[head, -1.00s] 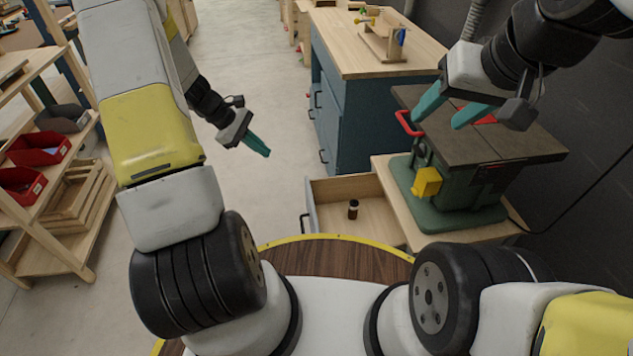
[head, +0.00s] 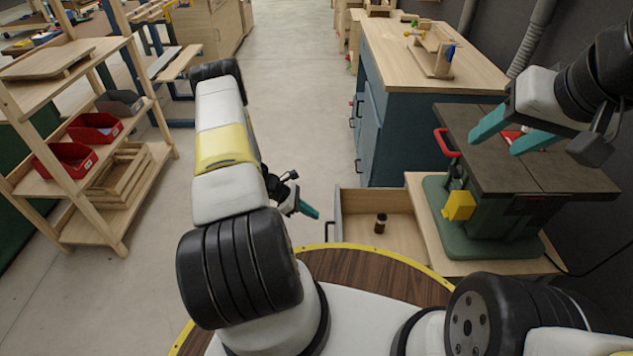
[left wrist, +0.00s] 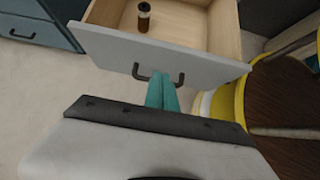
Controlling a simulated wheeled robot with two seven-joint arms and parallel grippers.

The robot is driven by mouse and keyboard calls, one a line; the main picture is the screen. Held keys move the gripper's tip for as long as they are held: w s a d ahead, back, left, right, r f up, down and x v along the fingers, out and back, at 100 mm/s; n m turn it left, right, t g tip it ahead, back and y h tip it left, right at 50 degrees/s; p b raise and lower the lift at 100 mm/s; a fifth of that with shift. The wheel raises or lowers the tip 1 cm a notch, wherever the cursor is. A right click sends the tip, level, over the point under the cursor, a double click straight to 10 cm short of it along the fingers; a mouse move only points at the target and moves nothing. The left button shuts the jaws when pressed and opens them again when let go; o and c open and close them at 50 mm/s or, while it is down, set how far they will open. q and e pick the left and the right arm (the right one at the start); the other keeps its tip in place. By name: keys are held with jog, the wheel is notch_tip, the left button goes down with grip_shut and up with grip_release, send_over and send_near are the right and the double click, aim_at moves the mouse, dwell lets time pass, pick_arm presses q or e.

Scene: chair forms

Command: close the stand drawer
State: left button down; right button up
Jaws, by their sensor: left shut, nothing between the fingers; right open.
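The stand drawer (head: 395,232) is pulled out from the wooden stand (head: 483,268) and holds a small dark bottle (head: 380,223). In the left wrist view its grey front (left wrist: 150,52) with a dark handle (left wrist: 158,76) faces my gripper. My left gripper (head: 312,213) is shut and empty, just left of the drawer front. In the left wrist view its teal fingertips (left wrist: 162,80) overlap the handle; I cannot tell whether they touch it. My right gripper (head: 494,135) is open and empty, above the machine on the stand.
A green machine with a dark top (head: 525,160) stands on the stand. A blue workbench (head: 395,120) is behind the drawer. A wooden shelf (head: 75,150) with red bins stands at the left. The floor (head: 285,110) between is clear.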

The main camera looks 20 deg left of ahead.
pick_arm(q)
jog(key=d, duration=0.1)
jog(key=w+d+f, duration=0.1)
jog(key=d, duration=0.1)
jog(key=d+f, duration=0.1)
jog(key=shift+w+d, duration=0.2)
jog(key=shift+d, duration=0.2)
jog(key=shift+w+d, duration=0.15)
jog(key=shift+d, duration=0.25)
jog(key=w+d, duration=0.3)
jog(key=d, duration=0.8)
jog(key=w+d, duration=0.3)
jog(key=d, duration=0.8)
jog(key=shift+w+d, duration=0.2)
jog(key=shift+d, duration=0.1)
